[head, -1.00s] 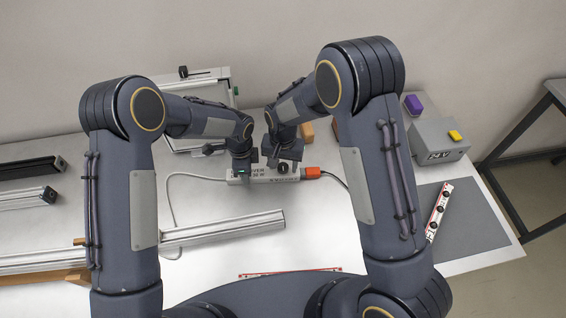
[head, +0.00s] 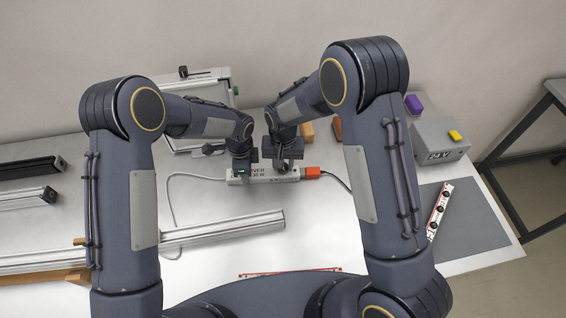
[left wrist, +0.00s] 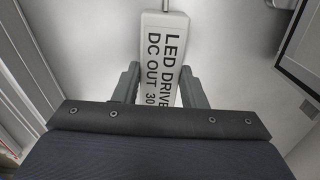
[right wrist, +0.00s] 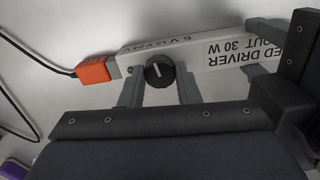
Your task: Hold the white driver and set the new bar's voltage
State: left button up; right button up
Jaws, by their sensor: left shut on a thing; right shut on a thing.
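The white driver (head: 262,174) lies on the table, with black "LED DRIVER" lettering and an orange plug at its right end. It also shows in the left wrist view (left wrist: 165,55) and the right wrist view (right wrist: 222,50). My left gripper (head: 242,165) is shut on the driver's left part, a finger on each side. My right gripper (right wrist: 160,78) is shut on the black round dial (right wrist: 159,71) with a white pointer line, near the plug end. In the head view the right gripper (head: 286,162) hides the dial.
A silver bar (head: 225,229) lies in front of the driver. More bars lie at left. A grey box (head: 440,140) with a yellow top piece stands at right, near a purple block (head: 413,104). A red-and-white strip (head: 438,210) lies on the grey mat (head: 470,220).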

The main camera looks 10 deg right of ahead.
jog(key=n, duration=0.4)
jog(key=shift+n, duration=1.6)
jog(key=o, duration=1)
notch_tip(320, 180, up, 12)
jog(key=shift+r, duration=0.1)
